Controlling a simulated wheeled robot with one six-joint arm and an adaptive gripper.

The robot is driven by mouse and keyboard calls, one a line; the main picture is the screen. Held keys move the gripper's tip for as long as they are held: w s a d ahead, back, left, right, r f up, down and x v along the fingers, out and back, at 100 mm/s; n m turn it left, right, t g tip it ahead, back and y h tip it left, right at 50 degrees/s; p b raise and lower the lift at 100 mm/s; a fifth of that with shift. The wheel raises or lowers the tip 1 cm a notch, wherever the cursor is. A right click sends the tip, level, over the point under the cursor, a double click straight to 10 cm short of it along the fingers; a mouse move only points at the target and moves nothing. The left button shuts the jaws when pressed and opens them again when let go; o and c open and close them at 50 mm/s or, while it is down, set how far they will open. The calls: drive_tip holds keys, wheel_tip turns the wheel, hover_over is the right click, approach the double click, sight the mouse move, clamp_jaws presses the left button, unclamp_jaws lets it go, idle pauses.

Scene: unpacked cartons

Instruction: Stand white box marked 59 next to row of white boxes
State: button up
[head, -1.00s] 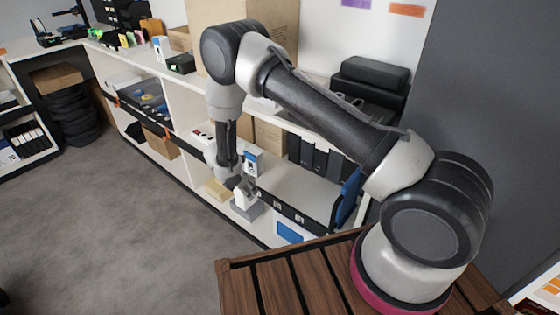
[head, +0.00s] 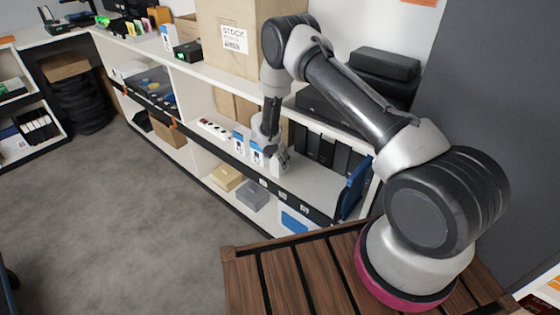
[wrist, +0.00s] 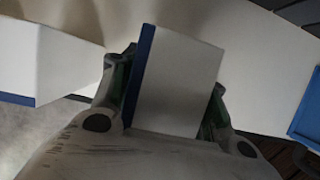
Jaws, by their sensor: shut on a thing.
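My gripper (head: 280,158) is over the middle shelf and shut on a white box (wrist: 180,82) with a blue edge, held between the fingers in the wrist view. In the head view the held box is mostly hidden by the gripper, and its number cannot be read. Two white boxes with blue labels (head: 238,141) (head: 257,153) stand upright in a row on the shelf, just left of my gripper. One white box (wrist: 40,55) shows at the left of the wrist view, with a gap between it and the held box. I cannot tell whether the held box touches the shelf.
A white power strip (head: 213,128) lies left of the row. Black binders (head: 325,150) and a blue panel (head: 353,190) stand to the right. Below are a yellow box (head: 226,178) and a grey box (head: 253,194). A large carton (head: 235,60) stands on top.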

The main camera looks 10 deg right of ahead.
drive_tip(key=shift+f, duration=0.25)
drive_tip(key=o, duration=1.2)
drive_tip(key=shift+c, duration=0.2)
drive_tip(key=shift+r, duration=0.1)
drive_tip(key=shift+s+a+r, duration=0.45)
drive_tip(key=shift+a+r, duration=0.15)
drive_tip(key=shift+a, duration=0.1)
drive_tip(key=s+a, duration=0.6)
drive_tip(key=a, duration=0.2)
drive_tip(key=shift+s+a, duration=0.2)
drive_tip(key=shift+a, duration=0.15)
